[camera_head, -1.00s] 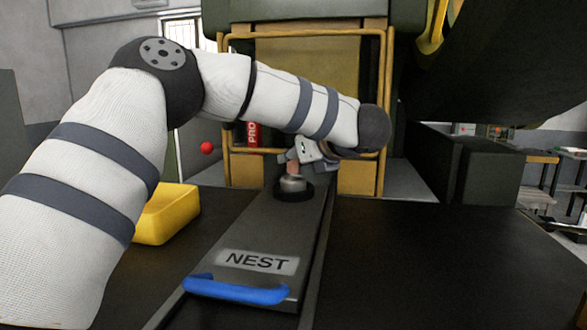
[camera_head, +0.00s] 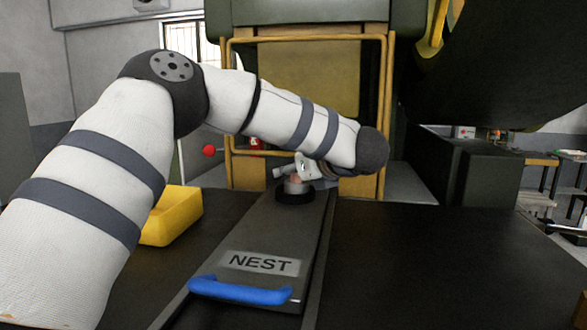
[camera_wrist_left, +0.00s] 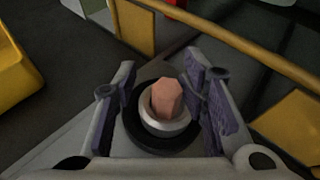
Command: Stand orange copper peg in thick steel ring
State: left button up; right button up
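The copper peg (camera_wrist_left: 167,98), pinkish orange and faceted, stands inside the thick steel ring (camera_wrist_left: 164,123) in the left wrist view. Its top rises above the rim; its lower end is hidden. The ring sits on a round black base (camera_wrist_left: 139,142). In the head view the ring (camera_head: 294,187) shows at the far end of the NEST plate, with the peg (camera_head: 294,178) partly covered by my gripper. My left gripper (camera_wrist_left: 163,95) is open, its purple-padded fingers on either side of the peg with gaps showing. My right gripper is in neither view.
The grey NEST plate (camera_head: 240,236) has a blue handle (camera_head: 240,292) at its near end. A yellow bin (camera_head: 172,216) stands left of it. A yellow frame (camera_head: 383,110) rises behind the ring. The dark table right of the plate is clear.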

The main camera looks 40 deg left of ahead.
pick_arm(q)
notch_tip(320, 180, down, 3)
jog(key=shift+w+d+r, duration=0.1)
jog(key=shift+d, duration=0.05)
jog(key=shift+r, duration=0.25)
jog(key=r+v, duration=0.1)
jog(key=v, duration=1.1)
jog(key=shift+r, duration=0.5)
jog(key=shift+w, duration=0.15)
